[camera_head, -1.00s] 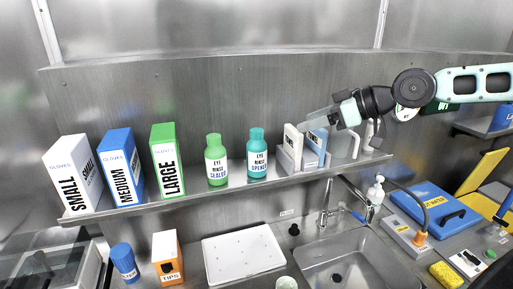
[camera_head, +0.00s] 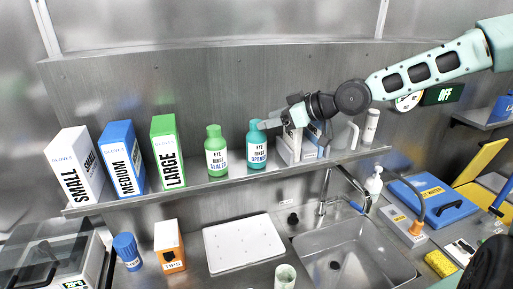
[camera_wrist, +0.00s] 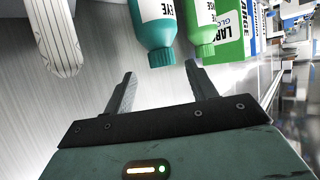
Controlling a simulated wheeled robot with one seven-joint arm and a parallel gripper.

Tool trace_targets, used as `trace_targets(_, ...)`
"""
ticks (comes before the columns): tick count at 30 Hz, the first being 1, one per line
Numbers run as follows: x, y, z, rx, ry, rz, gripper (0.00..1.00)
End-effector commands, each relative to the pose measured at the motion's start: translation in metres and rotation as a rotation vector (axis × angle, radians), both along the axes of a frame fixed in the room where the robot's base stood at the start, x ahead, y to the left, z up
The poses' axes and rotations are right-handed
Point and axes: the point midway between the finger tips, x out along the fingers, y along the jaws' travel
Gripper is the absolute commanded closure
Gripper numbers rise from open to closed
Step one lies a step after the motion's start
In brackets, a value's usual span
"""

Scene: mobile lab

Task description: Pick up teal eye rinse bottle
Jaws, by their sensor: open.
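The teal eye rinse bottle (camera_head: 257,147) stands upright on the metal shelf (camera_head: 225,181), with a white label.
White and blue boxes (camera_head: 293,146) stand close to the teal bottle's right, beneath my arm. Glove boxes (camera_head: 122,160) fill the shelf's left. Below are a sink (camera_head: 350,262), a tap (camera_head: 324,195) and a white tray (camera_head: 243,244).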

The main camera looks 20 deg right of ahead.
Motion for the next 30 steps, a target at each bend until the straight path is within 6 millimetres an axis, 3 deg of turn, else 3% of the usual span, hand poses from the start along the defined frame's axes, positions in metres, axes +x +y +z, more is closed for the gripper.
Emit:
trace_targets(15,0.027,0.033,-0.019,0.000,0.001,0.002,0.43)
trace_targets(26,0.031,0.036,-0.023,-0.001,0.001,0.000,0.43)
trace_targets(30,0.031,0.036,-0.023,-0.001,0.001,0.000,0.79)
